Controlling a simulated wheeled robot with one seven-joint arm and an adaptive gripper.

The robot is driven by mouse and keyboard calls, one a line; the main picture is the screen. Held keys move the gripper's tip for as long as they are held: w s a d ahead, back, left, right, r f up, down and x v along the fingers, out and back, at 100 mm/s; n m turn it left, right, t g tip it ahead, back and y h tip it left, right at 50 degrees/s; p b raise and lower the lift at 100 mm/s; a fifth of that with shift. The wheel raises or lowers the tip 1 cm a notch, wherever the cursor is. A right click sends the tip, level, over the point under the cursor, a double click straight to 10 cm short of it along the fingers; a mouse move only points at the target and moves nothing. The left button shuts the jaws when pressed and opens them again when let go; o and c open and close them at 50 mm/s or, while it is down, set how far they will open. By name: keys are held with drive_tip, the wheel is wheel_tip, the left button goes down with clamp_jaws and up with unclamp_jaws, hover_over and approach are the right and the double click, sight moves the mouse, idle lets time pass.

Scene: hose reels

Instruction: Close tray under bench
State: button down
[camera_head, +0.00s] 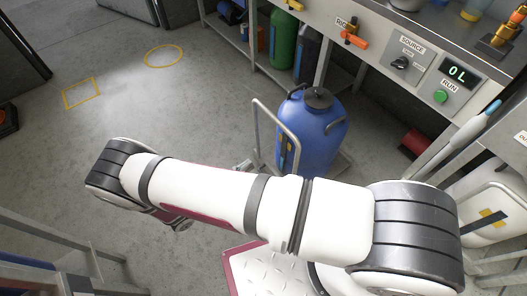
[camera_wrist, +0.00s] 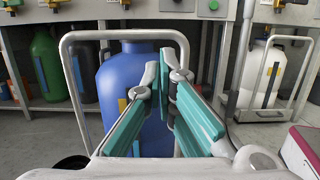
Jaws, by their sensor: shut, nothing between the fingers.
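The bench (camera_head: 375,45) runs along the upper right in the head view, with its labelled front panel. I cannot make out a tray under it in either view. My gripper (camera_wrist: 163,78) is shut and empty in the wrist view, its teal fingers close together. It points toward a blue drum (camera_wrist: 120,75) behind a grey tubular handle (camera_wrist: 66,60); whether it touches either I cannot tell. In the head view the blue drum (camera_head: 310,130) stands upright on a trolley in front of the bench. My arm crosses the lower middle there and hides much of the floor.
Green (camera_head: 283,40) and dark containers stand under the bench. A white tank (camera_wrist: 262,75) with a yellow mark stands on the right in the wrist view. A red canister (camera_head: 414,142) lies beneath the bench. Open floor with yellow outlines (camera_head: 163,56) is at the upper left.

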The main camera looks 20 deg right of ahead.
drive_tip(key=b+x, duration=0.1)
drive_tip(key=x, duration=1.2)
drive_tip(key=shift+d+r+b, duration=0.15)
drive_tip(key=shift+d+b, duration=0.05)
drive_tip(key=shift+b, duration=0.2)
drive_tip(key=shift+w, duration=0.1)
